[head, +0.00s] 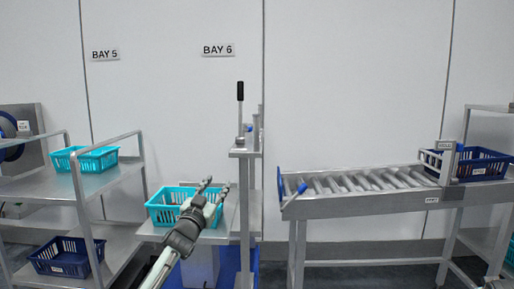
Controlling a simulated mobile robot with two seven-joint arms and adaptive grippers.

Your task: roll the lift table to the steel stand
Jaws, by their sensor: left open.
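A low steel table (150,231) stands left of centre with a pale column under it; it looks like the lift table. A turquoise slatted crate (162,213) sits on it. A tall narrow steel stand (245,200) rises close to its right side, with a black-handled lever (240,93) on top; I cannot tell for sure that this is the task's steel stand. My left gripper (217,184) is open and empty, in front of the crate's right part and hiding some of it. Whether it touches anything is unclear. My right gripper is out of view.
A shelved steel cart (110,182) at the left carries a turquoise crate (96,160) above and a dark blue crate (67,258) below. A roller conveyor (350,205) stands at the right, with a blue crate (482,165) at its far end. Signs mark BAY 5 and BAY 6.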

